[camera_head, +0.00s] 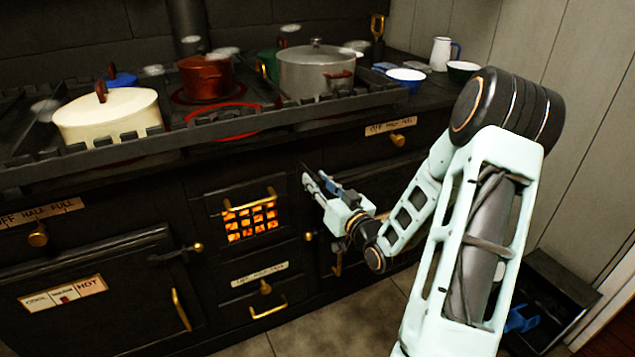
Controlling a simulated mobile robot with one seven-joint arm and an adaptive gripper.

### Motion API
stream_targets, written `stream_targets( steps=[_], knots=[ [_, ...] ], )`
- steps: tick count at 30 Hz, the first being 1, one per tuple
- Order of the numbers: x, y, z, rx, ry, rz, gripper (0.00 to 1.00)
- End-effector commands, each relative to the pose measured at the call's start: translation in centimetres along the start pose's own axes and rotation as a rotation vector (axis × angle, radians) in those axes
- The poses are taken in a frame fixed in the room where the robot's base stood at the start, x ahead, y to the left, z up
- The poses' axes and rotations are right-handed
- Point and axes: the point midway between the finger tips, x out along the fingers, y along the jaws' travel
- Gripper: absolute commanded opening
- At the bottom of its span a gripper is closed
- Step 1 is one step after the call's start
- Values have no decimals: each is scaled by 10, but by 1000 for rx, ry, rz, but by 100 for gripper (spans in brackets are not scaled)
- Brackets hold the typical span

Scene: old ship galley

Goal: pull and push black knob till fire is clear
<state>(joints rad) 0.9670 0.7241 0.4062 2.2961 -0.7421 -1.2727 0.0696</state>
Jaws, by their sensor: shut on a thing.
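The fire (251,222) glows orange behind a barred grate in the front of the black stove (215,175). My gripper (312,184) is at the stove front, to the upper right of the grate. Its fingers are shut on what looks like the black knob, a small dark part against the dark front. The fingers and the dark background hide most of the knob, so its exact shape and how far it stands out cannot be told.
A brass rail (250,199) crosses above the grate. Brass knobs and a brass handle (181,310) stick out from the stove front. A cream pot (108,116), a red pot (205,78) and a grey pot (317,70) stand on top behind a raised rail.

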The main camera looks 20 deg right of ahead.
Motion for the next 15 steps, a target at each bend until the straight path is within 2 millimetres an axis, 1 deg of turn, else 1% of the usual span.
stream_targets(
  steps=[2, 3, 8, 15],
  knots=[
    [0, 0, 1, 2, -2, -1, 0],
    [0, 0, 1, 2, -2, 0, 25],
    [0, 0, 0, 1, -1, 0, 43],
    [0, 0, 0, 0, 0, 0, 43]
  ],
)
